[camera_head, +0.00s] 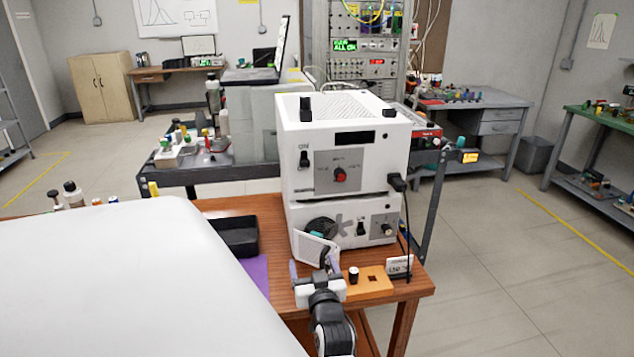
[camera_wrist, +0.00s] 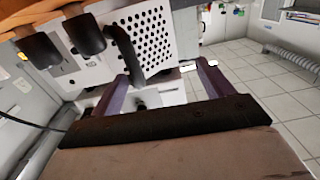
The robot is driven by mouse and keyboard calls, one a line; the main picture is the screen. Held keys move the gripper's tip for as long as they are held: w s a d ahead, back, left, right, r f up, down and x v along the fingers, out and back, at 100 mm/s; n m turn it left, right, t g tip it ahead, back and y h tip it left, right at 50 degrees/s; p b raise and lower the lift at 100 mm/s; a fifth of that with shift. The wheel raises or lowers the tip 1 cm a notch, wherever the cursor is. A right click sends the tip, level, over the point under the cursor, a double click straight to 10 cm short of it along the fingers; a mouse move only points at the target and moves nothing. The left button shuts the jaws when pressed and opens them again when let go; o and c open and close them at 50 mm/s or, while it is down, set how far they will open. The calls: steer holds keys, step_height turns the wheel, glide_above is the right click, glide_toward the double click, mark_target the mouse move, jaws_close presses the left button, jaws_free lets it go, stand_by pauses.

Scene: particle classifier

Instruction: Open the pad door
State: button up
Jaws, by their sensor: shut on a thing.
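The pad door (camera_head: 316,249) is a small white panel low on the front of the white box-shaped machine (camera_head: 345,160). It stands swung outward, with the round dark opening (camera_head: 321,228) showing behind it. My gripper (camera_head: 316,268) is at the door's lower front. Its purple fingers (camera_wrist: 165,85) are spread on either side of the door's lower part, shut on it; the exact contact is hard to see.
A black tray (camera_head: 238,236) and a purple mat (camera_head: 256,272) lie left of the machine. A wooden block (camera_head: 369,284), a dark cylinder with a pale top (camera_head: 353,275) and a small white label stand (camera_head: 399,266) are close on the right. A black cable hangs by the table's right edge.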

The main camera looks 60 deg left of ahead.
steer(key=shift+o, duration=0.3)
steer(key=shift+s+a+r+g+y, duration=0.2)
steer(key=shift+s+a, duration=0.1)
steer(key=shift+s, duration=0.2)
steer(key=shift+s+a+r+g+y, duration=0.1)
steer(key=shift+s+a+g, duration=0.15)
steer(key=shift+s, duration=0.25)
steer(key=shift+w+d+f+t, duration=0.15)
steer(key=shift+w+d+t, duration=0.25)
steer(key=shift+w, duration=0.3)
steer(key=c, duration=0.4)
steer(key=shift+d, duration=0.15)
steer(key=shift+c, duration=1)
steer(key=s+d+p, duration=0.1)
steer(key=s+d, duration=0.8)
steer(key=s, duration=0.3)
steer(key=shift+d+f+p, duration=0.15)
steer(key=shift+f+p, duration=0.2)
steer(key=shift+s+f+h, duration=0.1)
steer(key=shift+h, duration=0.3)
steer(key=shift+d, duration=0.2)
